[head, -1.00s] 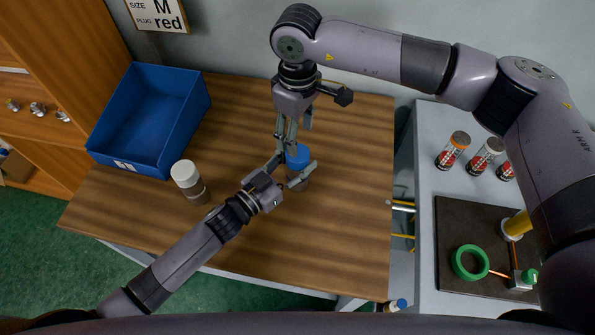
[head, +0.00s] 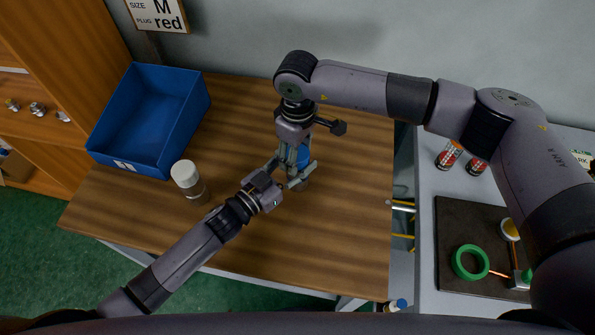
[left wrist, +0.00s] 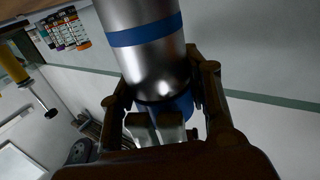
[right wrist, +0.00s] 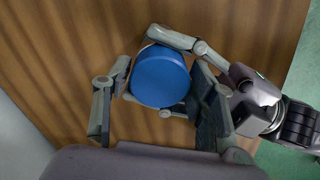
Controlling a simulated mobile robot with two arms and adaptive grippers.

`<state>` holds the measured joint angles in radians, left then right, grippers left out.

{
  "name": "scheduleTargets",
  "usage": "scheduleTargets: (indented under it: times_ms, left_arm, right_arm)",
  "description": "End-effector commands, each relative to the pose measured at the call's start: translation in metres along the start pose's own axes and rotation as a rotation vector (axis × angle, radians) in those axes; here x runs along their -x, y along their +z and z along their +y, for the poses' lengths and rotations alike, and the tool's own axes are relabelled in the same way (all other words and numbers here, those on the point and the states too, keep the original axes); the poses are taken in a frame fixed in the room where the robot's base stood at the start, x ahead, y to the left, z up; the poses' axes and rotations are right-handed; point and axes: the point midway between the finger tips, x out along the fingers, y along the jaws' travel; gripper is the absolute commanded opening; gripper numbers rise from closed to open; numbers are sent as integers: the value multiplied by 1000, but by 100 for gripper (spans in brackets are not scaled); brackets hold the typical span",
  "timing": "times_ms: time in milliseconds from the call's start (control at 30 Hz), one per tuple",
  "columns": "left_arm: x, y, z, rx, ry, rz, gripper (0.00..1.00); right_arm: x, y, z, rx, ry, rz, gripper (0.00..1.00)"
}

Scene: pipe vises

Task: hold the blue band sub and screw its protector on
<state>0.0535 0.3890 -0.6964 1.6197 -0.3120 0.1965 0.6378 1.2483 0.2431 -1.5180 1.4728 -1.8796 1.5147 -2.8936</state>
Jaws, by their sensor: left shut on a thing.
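The blue band sub is a shiny metal cylinder with a blue band, seen large in the left wrist view (left wrist: 145,55). My left gripper (head: 285,178) is shut on it and holds it upright over the wooden table. The blue protector (right wrist: 161,76) is at the sub's upper end; how far it is threaded cannot be seen. It also shows in the head view (head: 303,155). My right gripper (right wrist: 158,105) points down around the protector, fingers spread on two sides with gaps visible. It partly hides the protector in the head view.
A grey sub with a white cap (head: 188,181) stands left on the wooden table (head: 240,250). A blue bin (head: 143,150) is behind it. The right bench holds a dark mat (head: 455,220), a green ring (head: 470,262) and tubes (head: 448,154). The table front is clear.

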Motion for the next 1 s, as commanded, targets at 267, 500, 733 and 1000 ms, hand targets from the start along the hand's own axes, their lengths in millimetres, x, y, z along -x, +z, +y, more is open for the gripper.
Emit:
scheduleTargets:
  times_ms: [267,500,733,1000]
  left_arm:
    - [0,1,0,2,0,-2,0]
    - [0,1,0,2,0,-2,0]
    - [0,1,0,2,0,-2,0]
    - [0,1,0,2,0,-3,0]
  right_arm:
    - [0,0,0,0,0,0,31]
    - [0,0,0,0,-1,0,15]
    - [0,0,0,-88,-1,0,11]
    - [0,0,0,-290,-2,1,11]
